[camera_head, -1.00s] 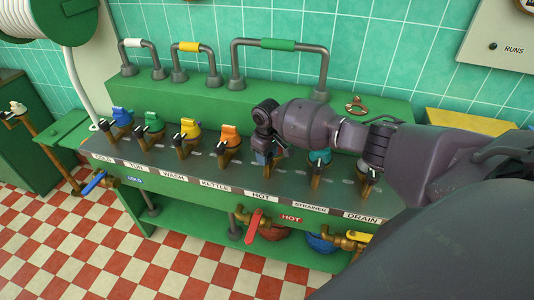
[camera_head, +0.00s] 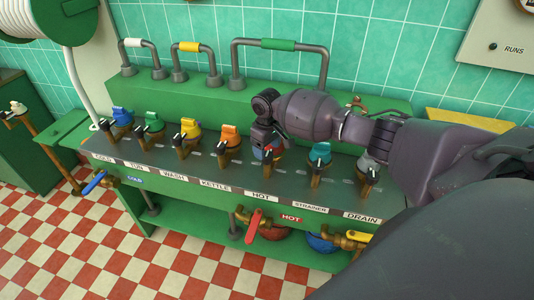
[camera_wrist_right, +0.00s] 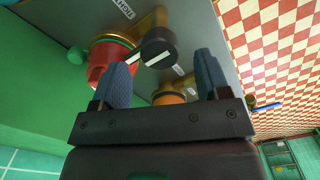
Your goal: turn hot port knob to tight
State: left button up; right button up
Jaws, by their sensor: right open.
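The hot port knob is red in the right wrist view (camera_wrist_right: 101,62), partly behind the left-hand finger. A black round cap with a white bar (camera_wrist_right: 158,52) shows just beyond the gap between the fingers. In the head view the brass body of the hot port (camera_head: 268,170) shows above the HOT label (camera_head: 261,196), while my gripper hides most of the knob. My right gripper (camera_head: 268,147) is over this knob. In the wrist view its two blue fingers (camera_wrist_right: 163,80) are apart, with nothing clearly held between them. My left gripper is out of view.
The orange kettle knob (camera_head: 229,134) stands close left of my right gripper, and the teal strainer knob (camera_head: 320,152) stands to its right. A grey drain knob (camera_head: 370,166) is below my forearm. A pipe with a green sleeve (camera_head: 278,44) rises behind.

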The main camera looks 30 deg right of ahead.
aim_at(267, 154)
notch_tip(267, 154, up, 7)
jog(key=shift+r, duration=0.15)
dwell(0.7)
jog(key=w+a+r+n+t+y, duration=0.1)
jog(key=w+a+r+n+t, duration=0.2)
jog(key=w+a+r+t, duration=0.35)
jog(key=s+a+f+n+t+y, duration=0.1)
jog(key=s+a+f+t+y, duration=0.2)
jog(key=s+a+f+t, duration=0.4)
jog(key=s+d+f+m+h, duration=0.1)
jog(key=s+f+m, duration=0.1)
jog(key=s+f, duration=0.3)
jog(key=s+d+f+m+g+h, duration=0.1)
jog(key=s+f, duration=0.5)
jog(key=s, duration=0.8)
jog(key=s+d+f+m+g+h, duration=0.1)
jog(key=s+f, duration=0.4)
jog(key=s, duration=0.5)
jog(key=shift+f+m+h, duration=0.2)
jog(key=shift+m+h, duration=0.4)
jog(key=shift+m, duration=0.4)
